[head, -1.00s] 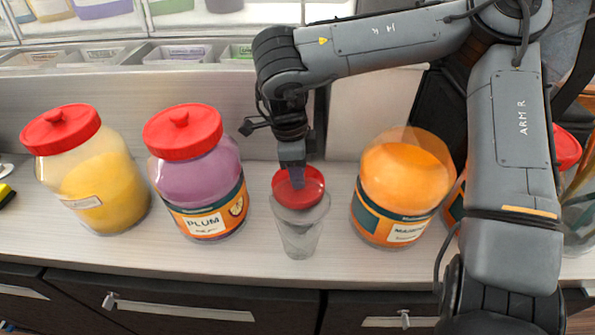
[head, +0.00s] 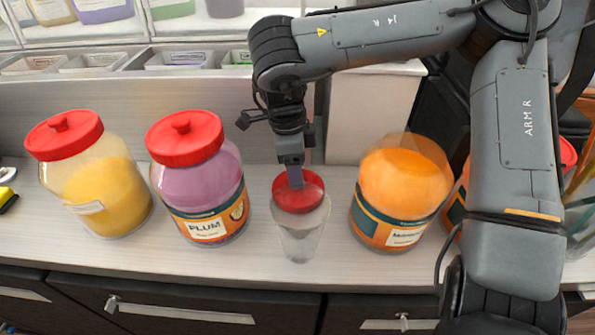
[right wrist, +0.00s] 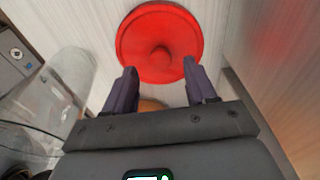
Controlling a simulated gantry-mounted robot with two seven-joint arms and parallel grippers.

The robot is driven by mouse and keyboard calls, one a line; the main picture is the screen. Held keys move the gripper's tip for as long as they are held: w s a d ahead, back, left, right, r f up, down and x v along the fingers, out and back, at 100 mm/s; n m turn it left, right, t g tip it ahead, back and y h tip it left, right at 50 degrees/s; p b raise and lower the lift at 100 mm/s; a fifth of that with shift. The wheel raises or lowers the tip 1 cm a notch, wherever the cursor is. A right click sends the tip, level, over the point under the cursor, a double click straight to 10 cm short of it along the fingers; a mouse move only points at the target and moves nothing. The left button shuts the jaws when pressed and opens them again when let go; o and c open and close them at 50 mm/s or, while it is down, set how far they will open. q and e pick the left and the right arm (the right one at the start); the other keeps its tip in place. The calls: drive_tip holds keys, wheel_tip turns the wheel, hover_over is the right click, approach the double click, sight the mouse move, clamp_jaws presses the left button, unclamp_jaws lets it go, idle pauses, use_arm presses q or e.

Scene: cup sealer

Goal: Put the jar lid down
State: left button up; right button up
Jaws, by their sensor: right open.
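The red jar lid (head: 312,194) lies knob up on the counter, behind a clear cup (head: 299,237) that overlaps its front edge in the head view. In the right wrist view the lid (right wrist: 135,38) shows whole, with its round knob in the middle. My right gripper (head: 296,182) is over the lid, pointing down. In the wrist view its two fingers (right wrist: 160,78) are spread, with nothing held between them. The mango jar (head: 405,183), filled with orange, stands open to the right without a lid. My left gripper is not in view.
A plum jar (head: 203,190) and a yellow-filled jar (head: 100,187), both with red lids, stand to the left. The clear cup (right wrist: 58,95) is close beside the gripper in the wrist view. Counter space is free between the plum jar and the cup.

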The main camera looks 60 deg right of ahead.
wheel_tip(320, 180, up, 9)
drive_tip(key=w+p, duration=0.1)
drive_tip(key=p, duration=0.2)
drive_tip(key=shift+a, duration=0.25)
drive_tip(key=shift+r, duration=0.1)
drive_tip(key=shift+r, duration=0.1)
